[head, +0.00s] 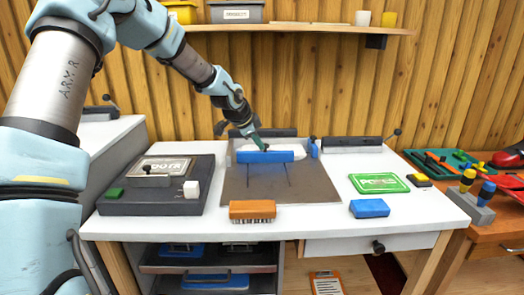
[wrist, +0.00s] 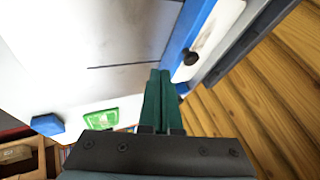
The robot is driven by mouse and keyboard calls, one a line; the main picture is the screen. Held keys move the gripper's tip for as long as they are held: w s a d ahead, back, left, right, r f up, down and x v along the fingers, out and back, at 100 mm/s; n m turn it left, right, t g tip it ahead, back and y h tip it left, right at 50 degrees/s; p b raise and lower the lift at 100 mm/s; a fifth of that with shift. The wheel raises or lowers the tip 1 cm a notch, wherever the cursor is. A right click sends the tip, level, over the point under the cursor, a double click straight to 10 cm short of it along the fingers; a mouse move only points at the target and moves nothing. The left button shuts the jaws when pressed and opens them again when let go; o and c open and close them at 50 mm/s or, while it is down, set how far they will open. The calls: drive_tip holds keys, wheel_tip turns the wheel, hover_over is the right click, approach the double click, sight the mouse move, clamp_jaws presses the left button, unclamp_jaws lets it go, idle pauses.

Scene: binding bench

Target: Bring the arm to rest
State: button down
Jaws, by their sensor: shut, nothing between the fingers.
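My gripper (head: 258,143) is over the back of the white bench (head: 325,224), just above a blue bar (head: 265,157) at the back of a grey-brown board (head: 238,185). In the wrist view my gripper (wrist: 160,75) shows two green fingers pressed together with nothing between them. The blue bar (wrist: 188,35) runs beside the fingertips there. I cannot tell whether the fingertips touch it. My arm reaches in from the left of the head view.
On the bench are a dark block with a label plate (head: 160,168), a brush (head: 252,210), a blue block (head: 369,208) and a green card (head: 379,183). A wooden shelf (head: 300,29) with bins hangs above. A brown table (head: 505,210) with tools stands right.

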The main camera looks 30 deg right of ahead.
drive_tip(key=v, duration=0.5)
drive_tip(key=s+a+f+n+y, duration=0.1)
drive_tip(key=a+n, duration=0.2)
drive_tip(key=a, duration=0.4)
drive_tip(key=s+a+f+n+y, duration=0.1)
drive_tip(key=s+a+n+y, duration=0.1)
drive_tip(key=a, duration=0.5)
drive_tip(key=s+a+f+n+y, duration=0.1)
drive_tip(key=a+n, duration=0.2)
drive_tip(key=a, duration=0.5)
drive_tip(key=shift+s+a+f+n, duration=0.1)
drive_tip(key=shift+s+n, duration=0.25)
drive_tip(key=shift+n, duration=0.05)
drive_tip(key=s+a+n+g+y, duration=0.1)
drive_tip(key=s+a+n+y, duration=0.1)
drive_tip(key=s+a+n, duration=0.9)
drive_tip(key=s+a, duration=0.2)
drive_tip(key=a, duration=0.5)
drive_tip(key=shift+s+f+n+g+p, duration=0.2)
drive_tip(key=shift+n+g+p, duration=0.15)
drive_tip(key=shift+n+g, duration=0.05)
